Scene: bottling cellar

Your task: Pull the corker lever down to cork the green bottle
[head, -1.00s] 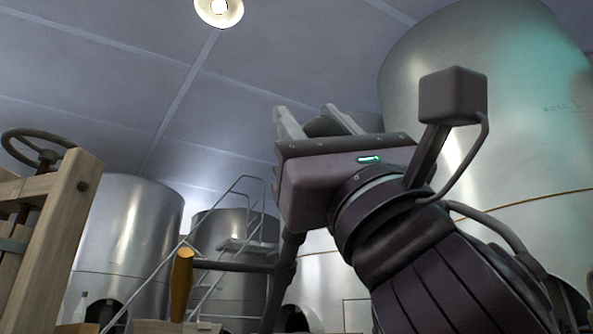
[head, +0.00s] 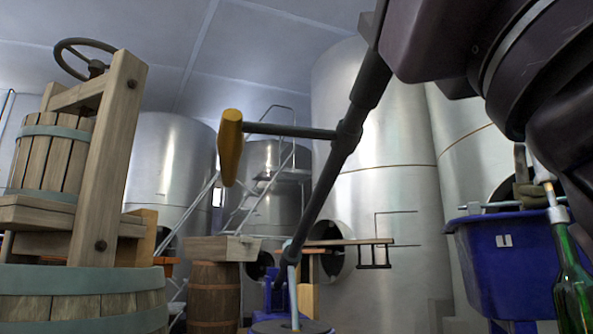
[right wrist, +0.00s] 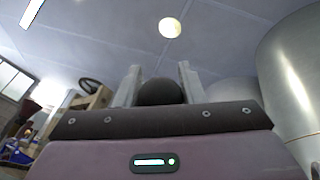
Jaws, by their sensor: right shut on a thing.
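A dark lever pole (head: 352,130) rises slantwise from a bluish joint in the middle of the head view to the top edge. A crossbar with a yellow wooden handle (head: 230,147) sticks out from it to the left. My right gripper (right wrist: 159,84) is shut on a dark round knob (right wrist: 160,93), which sits between its fingers in the right wrist view; in the head view its fingers are cut off above the frame. A green bottle (head: 573,288) stands upright at the lower right edge, partly cut off. My left gripper is not in view.
A wooden press (head: 105,165) with a handwheel stands at the left. A blue tub (head: 495,265) is beside the bottle. A barrel (head: 213,293) and steel tanks (head: 165,170) stand behind. A round dark disc (head: 290,327) lies at the bottom edge.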

